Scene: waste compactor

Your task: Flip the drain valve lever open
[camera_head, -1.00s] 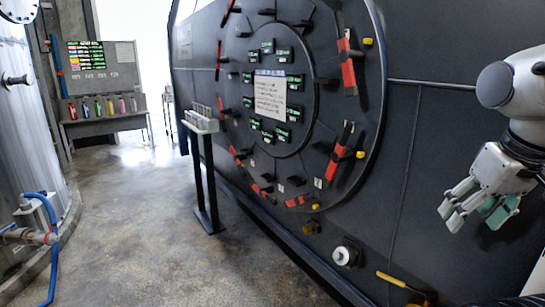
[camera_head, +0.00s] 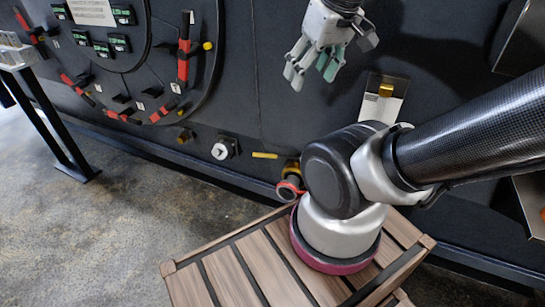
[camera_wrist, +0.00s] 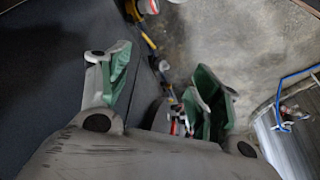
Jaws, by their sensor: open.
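The drain valve lever is a short yellow handle (camera_head: 265,155) low on the dark wall panel, lying roughly level in the head view. Its right end meets a brass-coloured valve body (camera_head: 292,168), partly hidden by my arm. A red-ringed outlet (camera_head: 288,190) is just below. My gripper (camera_head: 312,76) is open and empty, above and to the right of the lever, clearly apart from it, fingers pointing down. In the wrist view my gripper (camera_wrist: 162,65) has its green-padded fingers spread. A yellow bar, apparently the lever (camera_wrist: 148,40), shows beyond the gap between them.
A round white-faced fitting (camera_head: 221,151) sticks out left of the lever. Red clamps (camera_head: 183,60) ring the round hatch. A white plate with a yellow part (camera_head: 384,98) is on the panel at right. A black stand (camera_head: 60,125) is at left. The concrete floor between is clear.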

